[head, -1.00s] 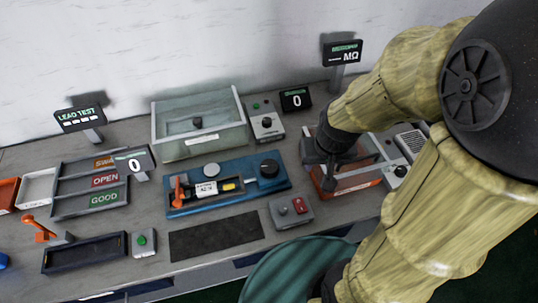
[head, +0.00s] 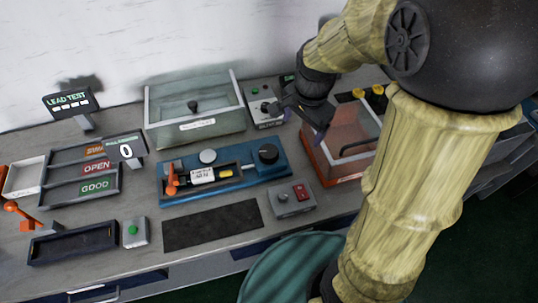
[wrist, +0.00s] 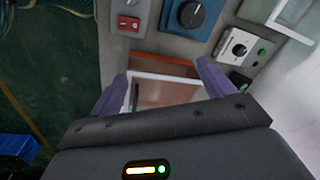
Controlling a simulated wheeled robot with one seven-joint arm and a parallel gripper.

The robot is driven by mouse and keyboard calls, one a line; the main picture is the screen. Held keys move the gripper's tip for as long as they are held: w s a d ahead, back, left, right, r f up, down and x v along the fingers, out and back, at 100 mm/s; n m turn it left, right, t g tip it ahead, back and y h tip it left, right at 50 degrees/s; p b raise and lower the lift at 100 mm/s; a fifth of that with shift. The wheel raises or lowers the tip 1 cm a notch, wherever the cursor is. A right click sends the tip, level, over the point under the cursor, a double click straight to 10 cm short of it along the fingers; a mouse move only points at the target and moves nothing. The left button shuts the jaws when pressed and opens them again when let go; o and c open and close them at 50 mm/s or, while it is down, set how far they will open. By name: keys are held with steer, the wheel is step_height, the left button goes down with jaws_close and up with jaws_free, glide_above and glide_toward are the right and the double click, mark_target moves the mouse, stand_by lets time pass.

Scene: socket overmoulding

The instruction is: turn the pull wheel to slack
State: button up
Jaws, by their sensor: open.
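The black round knob (head: 268,154), which I take for the pull wheel, sits on the right end of the blue fixture (head: 228,192). The fixture also carries an orange lever, a small grey knob and a white-labelled piece in its slot. In the wrist view the black knob (wrist: 190,14) is at the top, beyond my fingers. My gripper (head: 306,122) is open and empty, with purple fingers apart. It is behind and to the right of the knob, beside the orange box (head: 341,176). The knob's pointer and marked positions are too small to read.
A clear-lidded box (head: 195,135) stands behind the blue fixture, with a grey dial unit (head: 262,104) beside it. A grey unit with a red switch (head: 291,198) sits in front. A dark mat (head: 212,226) lies clear at the front.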

mark_target(269, 151)
steer(key=w+a+f+m+g+b, duration=0.1)
steer(key=w+a+f+m+b, duration=0.2)
steer(key=w+a+m+b, duration=0.4)
steer(key=w+m+b, duration=0.1)
steer(key=m+b, duration=0.1)
steer(key=m, duration=0.7)
steer(key=shift+w+a+m+g, duration=0.25)
steer(key=shift+w+m+g, duration=0.05)
steer(key=shift+w, duration=0.05)
steer(key=shift+f, duration=0.2)
step_height(269, 151, down, 17)
steer(key=shift+f+b, duration=0.15)
steer(key=shift+b, duration=0.7)
steer(key=c, duration=1)
steer(key=shift+o, duration=0.2)
